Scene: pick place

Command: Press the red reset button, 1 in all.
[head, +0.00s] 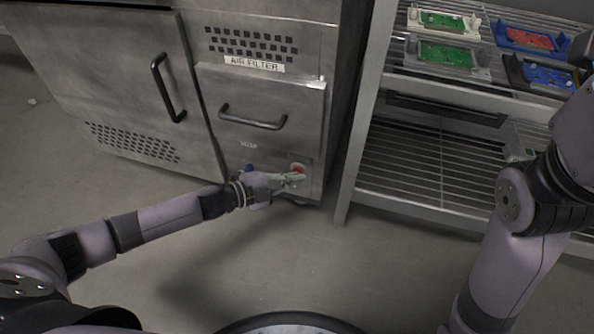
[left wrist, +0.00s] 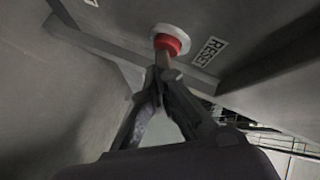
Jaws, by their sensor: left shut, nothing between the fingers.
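The red reset button (head: 298,169) sits low on the front of the grey metal cabinet (head: 262,150). In the left wrist view the red button (left wrist: 171,43) stands on a pale round base, next to a RESET label (left wrist: 209,51). My left gripper (head: 296,177) is shut and empty, with its fingertips at the button. In the left wrist view the closed fingertips (left wrist: 163,66) meet or overlap the lower edge of the red cap; I cannot tell whether the cap is pushed in. My right gripper is not in view; only my right arm shows at the right.
Above the button are a drawer with a black handle (head: 253,118) and an AIR FILTER label (head: 254,64). A cabinet door handle (head: 168,87) stands out at the left. A wire rack (head: 350,180) with green, red and blue board trays stands at the right. The floor in front is clear.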

